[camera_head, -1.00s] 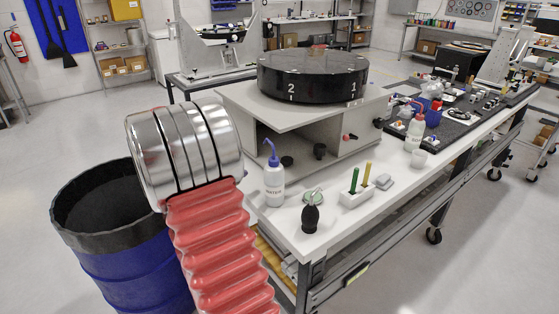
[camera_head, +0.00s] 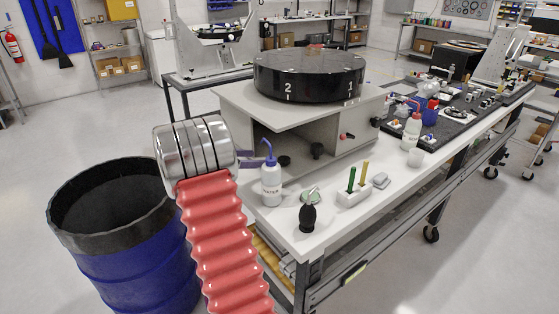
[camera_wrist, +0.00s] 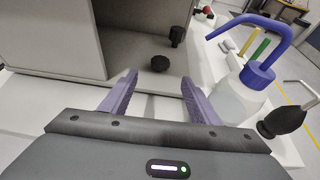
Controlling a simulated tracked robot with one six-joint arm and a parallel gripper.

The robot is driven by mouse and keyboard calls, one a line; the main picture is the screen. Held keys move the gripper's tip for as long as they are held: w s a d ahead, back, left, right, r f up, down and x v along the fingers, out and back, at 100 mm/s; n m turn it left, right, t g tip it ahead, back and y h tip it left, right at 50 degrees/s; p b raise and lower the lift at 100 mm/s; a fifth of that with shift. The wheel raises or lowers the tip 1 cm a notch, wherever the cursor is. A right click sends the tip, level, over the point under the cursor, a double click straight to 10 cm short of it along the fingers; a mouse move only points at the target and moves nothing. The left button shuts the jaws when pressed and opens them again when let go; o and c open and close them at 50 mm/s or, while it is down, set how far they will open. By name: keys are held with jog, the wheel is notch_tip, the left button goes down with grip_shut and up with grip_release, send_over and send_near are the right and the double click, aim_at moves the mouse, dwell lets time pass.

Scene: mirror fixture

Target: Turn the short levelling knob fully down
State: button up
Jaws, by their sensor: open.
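A white wash bottle with a blue spout (camera_head: 271,184) stands close to my right finger, also in the wrist view (camera_wrist: 240,92). A black bulb blower (camera_head: 308,217) and a white holder (camera_head: 353,196) stand nearer the front. The fixture's side wall (camera_wrist: 103,36) rises at left.

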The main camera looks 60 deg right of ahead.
aim_at(283, 158)
jog(key=x, duration=1.3)
jog(key=shift+f, duration=0.1)
jog(key=shift+c, duration=0.5)
jog(key=c, duration=1)
jog(key=shift+o, duration=0.2)
jog(key=shift+w+m, duration=0.1)
jog(key=shift+m, duration=0.2)
